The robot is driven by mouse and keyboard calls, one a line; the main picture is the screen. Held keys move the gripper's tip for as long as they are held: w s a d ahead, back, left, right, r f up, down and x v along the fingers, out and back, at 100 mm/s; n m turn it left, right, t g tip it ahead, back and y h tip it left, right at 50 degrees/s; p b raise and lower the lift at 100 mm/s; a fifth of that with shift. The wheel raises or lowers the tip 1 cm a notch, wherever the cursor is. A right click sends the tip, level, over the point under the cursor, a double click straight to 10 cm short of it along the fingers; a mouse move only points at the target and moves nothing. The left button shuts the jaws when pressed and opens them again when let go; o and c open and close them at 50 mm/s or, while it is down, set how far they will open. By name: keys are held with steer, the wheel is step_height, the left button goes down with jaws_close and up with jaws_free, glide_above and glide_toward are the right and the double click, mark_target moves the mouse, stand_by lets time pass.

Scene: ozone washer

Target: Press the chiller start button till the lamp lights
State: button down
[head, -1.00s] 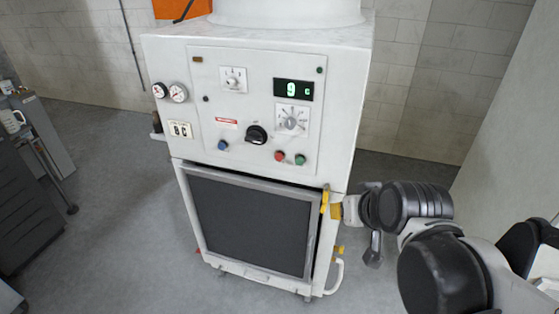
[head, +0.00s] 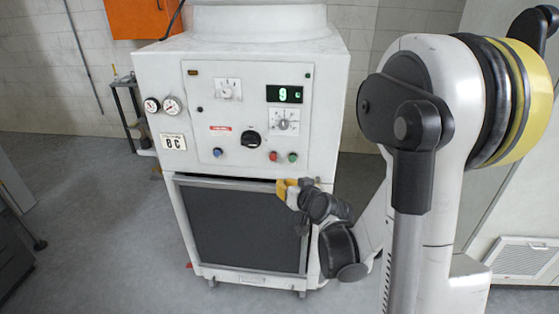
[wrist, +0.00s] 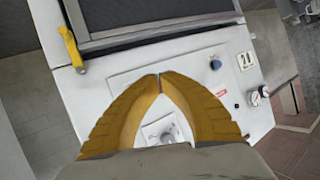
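The white machine's front panel (head: 238,122) faces me in the head view. A green button (head: 292,157) sits at its lower right, beside a red button (head: 272,156); a blue button (head: 217,152) is further left. I cannot read which one is labelled chiller start. A small dark green lamp (head: 308,75) at the upper right looks unlit. My gripper (head: 288,186) is in front of the machine, just below the red and green buttons. In the wrist view my gripper (wrist: 160,76) has its yellow fingertips together, with nothing seen between them; the red and green buttons do not show there.
A black knob (head: 251,139) and a white dial (head: 285,121) are on the panel. The display (head: 284,94) shows a green 9. The dark door window (head: 240,228) is below. A yellow handle (wrist: 70,46) shows in the wrist view. Open floor lies left.

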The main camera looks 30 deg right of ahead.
mark_target(292, 159)
steer(key=shift+w+d, duration=0.1)
steer(key=shift+d, duration=0.1)
steer(key=shift+w+d+p, duration=0.15)
steer(key=shift+w+d, duration=0.65)
steer(key=shift+w, duration=0.4)
steer(key=shift+w+d+p, duration=0.1)
steer(key=shift+w+d, duration=0.65)
steer(key=shift+w, duration=0.4)
steer(key=shift+w+d+p, duration=0.15)
steer(key=shift+w+d, duration=0.65)
steer(key=shift+w, duration=0.4)
steer(key=shift+w+d, duration=0.25)
steer(key=shift+w, duration=0.1)
steer(key=shift+w+d, duration=0.25)
steer(key=shift+w, duration=0.1)
steer(key=shift+s+a, duration=0.1)
steer(key=shift+s+a+b, duration=0.4)
steer(key=shift+s, duration=0.25)
